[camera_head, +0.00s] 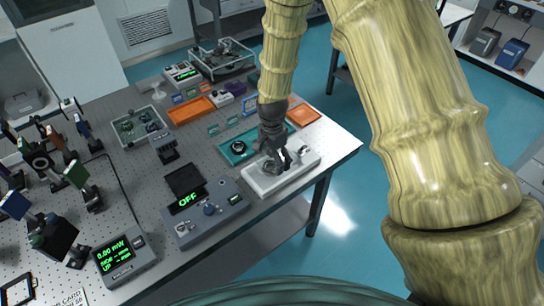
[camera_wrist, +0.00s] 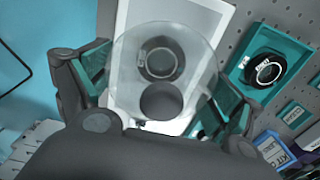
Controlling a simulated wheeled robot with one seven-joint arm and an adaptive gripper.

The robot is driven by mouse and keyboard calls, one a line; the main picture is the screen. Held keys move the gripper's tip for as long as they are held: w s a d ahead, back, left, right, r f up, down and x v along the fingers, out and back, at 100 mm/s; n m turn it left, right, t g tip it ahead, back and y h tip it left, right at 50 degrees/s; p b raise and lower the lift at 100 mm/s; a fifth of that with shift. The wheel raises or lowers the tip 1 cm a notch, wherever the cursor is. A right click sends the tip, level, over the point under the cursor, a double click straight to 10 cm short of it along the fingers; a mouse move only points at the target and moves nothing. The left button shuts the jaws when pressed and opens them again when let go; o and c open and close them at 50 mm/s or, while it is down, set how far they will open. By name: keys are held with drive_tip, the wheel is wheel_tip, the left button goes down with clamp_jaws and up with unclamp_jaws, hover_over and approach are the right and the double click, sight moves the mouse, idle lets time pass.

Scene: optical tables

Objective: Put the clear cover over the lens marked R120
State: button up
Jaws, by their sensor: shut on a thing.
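My gripper (camera_head: 277,158) is shut on the clear cover (camera_wrist: 205,60), a round transparent dome with a dark round knob (camera_wrist: 162,101) between the fingers. The gripper (camera_wrist: 158,98) and cover are over the white tray (camera_head: 262,184) at the table's right corner. Through the cover, the wrist view shows a dark-ringed lens (camera_wrist: 160,58) above the white tray (camera_wrist: 122,72). I cannot tell whether the cover touches the tray. A second dark-ringed lens (camera_wrist: 265,70) sits uncovered in the teal tray (camera_wrist: 240,78); it also shows in the head view (camera_head: 238,147). The markings on both lenses are too small to read.
A grey control box reading OFF (camera_head: 205,212) stands left of the white tray. Orange trays (camera_head: 190,111) (camera_head: 303,114) and small labelled cards (camera_head: 213,131) lie behind. Optical mounts (camera_head: 40,165) crowd the left. The table's right edge is close to the white tray.

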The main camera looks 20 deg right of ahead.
drive_tip(key=shift+w+f, duration=0.1)
drive_tip(key=shift+f, duration=0.25)
drive_tip(key=shift+r, duration=0.1)
drive_tip(key=shift+s, duration=0.2)
drive_tip(key=shift+f, duration=0.45)
drive_tip(key=shift+w+f, duration=0.1)
drive_tip(key=shift+f, duration=0.1)
drive_tip(key=o, duration=0.7)
